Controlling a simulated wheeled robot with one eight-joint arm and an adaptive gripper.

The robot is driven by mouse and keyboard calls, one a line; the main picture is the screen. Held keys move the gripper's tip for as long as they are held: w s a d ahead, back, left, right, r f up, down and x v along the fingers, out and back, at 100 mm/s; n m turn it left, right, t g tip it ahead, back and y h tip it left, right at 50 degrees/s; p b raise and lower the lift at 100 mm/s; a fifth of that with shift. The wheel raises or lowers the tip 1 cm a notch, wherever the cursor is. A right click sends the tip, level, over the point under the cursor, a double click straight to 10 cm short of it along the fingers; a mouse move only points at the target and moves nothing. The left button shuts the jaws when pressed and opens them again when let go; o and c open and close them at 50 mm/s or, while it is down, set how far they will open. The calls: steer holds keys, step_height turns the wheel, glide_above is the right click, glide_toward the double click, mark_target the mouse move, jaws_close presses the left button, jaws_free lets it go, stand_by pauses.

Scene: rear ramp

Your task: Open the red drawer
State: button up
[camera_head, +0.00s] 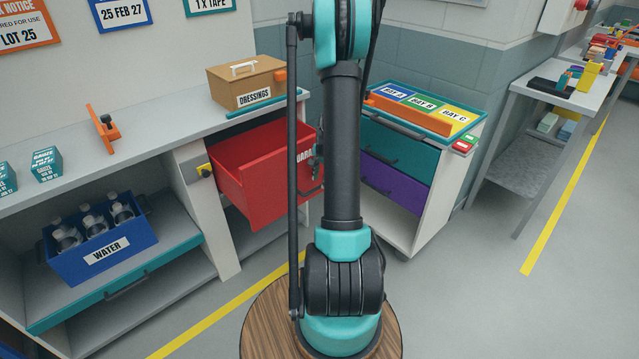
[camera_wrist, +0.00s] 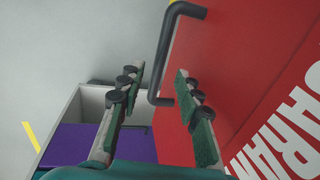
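The red drawer (camera_head: 265,185) stands pulled well out from the grey counter in the head view, its inside visible and empty where I can see it. Its front, with white lettering partly hidden, faces my arm. In the wrist view the red front (camera_wrist: 235,60) fills the right side. Its black bar handle (camera_wrist: 164,60) runs between my gripper's two fingers. My gripper (camera_wrist: 157,76) is open, with a gap on both sides of the bar. In the head view my gripper (camera_head: 317,160) is mostly hidden behind my arm, close to the drawer front.
A purple drawer (camera_head: 393,181) and a teal one (camera_head: 400,150) are shut in the cabinet at right, with a tray of cards (camera_head: 470,108) on top. A DRESSINGS box (camera_head: 246,84) stands above the red drawer. A blue WATER crate (camera_head: 103,246) sits at left. Floor is clear at right.

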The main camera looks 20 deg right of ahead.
step_height(320, 180, up, 9)
steer(key=s, duration=0.1)
steer(key=shift+s+d, duration=0.25)
steer(key=shift+s, duration=0.05)
stand_by(0.4)
steer(key=s+a+r+n+t, duration=0.1)
steer(key=s+a+n, duration=0.6)
steer(key=s+a, duration=0.3)
steer(key=s+a+r+n+t, duration=0.1)
steer(key=s+a+n, duration=0.6)
steer(key=s, duration=0.8)
steer(key=a+r, duration=0.1)
steer(key=a, duration=0.2)
steer(key=shift+a+h, duration=0.3)
steer(key=shift+h, duration=0.1)
steer(key=shift+w+r, duration=0.1)
